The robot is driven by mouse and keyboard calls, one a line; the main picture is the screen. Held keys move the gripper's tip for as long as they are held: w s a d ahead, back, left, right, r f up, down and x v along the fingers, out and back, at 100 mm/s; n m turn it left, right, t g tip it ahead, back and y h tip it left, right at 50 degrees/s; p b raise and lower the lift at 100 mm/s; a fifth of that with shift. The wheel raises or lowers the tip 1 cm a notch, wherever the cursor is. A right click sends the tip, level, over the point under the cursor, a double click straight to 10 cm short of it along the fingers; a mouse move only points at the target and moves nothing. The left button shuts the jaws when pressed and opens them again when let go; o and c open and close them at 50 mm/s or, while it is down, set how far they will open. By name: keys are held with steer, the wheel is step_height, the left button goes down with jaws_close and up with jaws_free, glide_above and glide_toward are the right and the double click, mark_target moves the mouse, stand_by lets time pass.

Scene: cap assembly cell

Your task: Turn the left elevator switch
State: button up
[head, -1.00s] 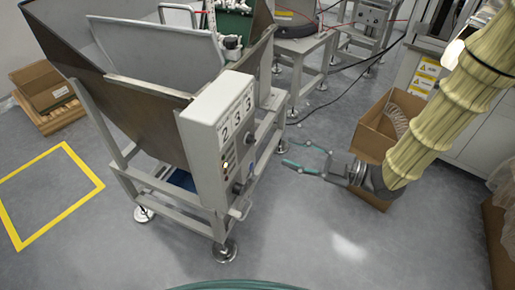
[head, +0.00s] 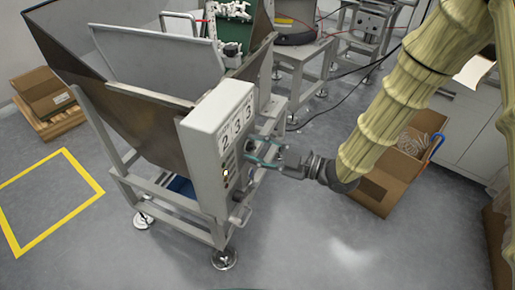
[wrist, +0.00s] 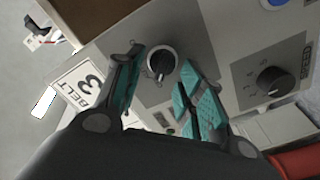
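A grey control box (head: 207,145) stands on the front of the metal hopper frame. Its side panel shows in the wrist view (wrist: 232,50). A round black switch knob (wrist: 162,62) with a white mark sits on that panel. My gripper (head: 256,151) points left at the panel side of the box. In the wrist view my gripper (wrist: 161,72) is open, with one teal-padded finger on each side of the knob. I cannot tell whether the pads touch it. The switch is hidden in the head view.
A larger black dial (wrist: 272,81) with markings sits to the right on the same panel. A blue button (wrist: 276,2) is at the top edge. An open cardboard box (head: 397,171) stands on the floor under my arm. Floor in front is clear.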

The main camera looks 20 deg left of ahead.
steer(key=c, duration=0.8)
steer(key=m+p, duration=0.2)
steer(key=m, duration=0.1)
steer(key=m+p, duration=0.1)
steer(key=shift+w+r+m+p, duration=0.25)
steer(key=shift+r+m+p, duration=0.05)
steer(key=shift+m+p, duration=0.1)
steer(key=m+p, duration=0.2)
steer(key=m, duration=0.1)
steer(key=shift+w+m, duration=0.15)
steer(key=shift+m, duration=0.15)
steer(key=m+p, duration=0.1)
steer(key=m, duration=0.2)
steer(key=m+p, duration=0.2)
steer(key=m, duration=0.1)
steer(key=m+p, duration=0.1)
steer(key=m, duration=0.2)
steer(key=shift+w+d+f, duration=0.1)
steer(key=shift+w+f, duration=0.2)
steer(key=shift+w, duration=0.1)
steer(key=shift+m, duration=0.4)
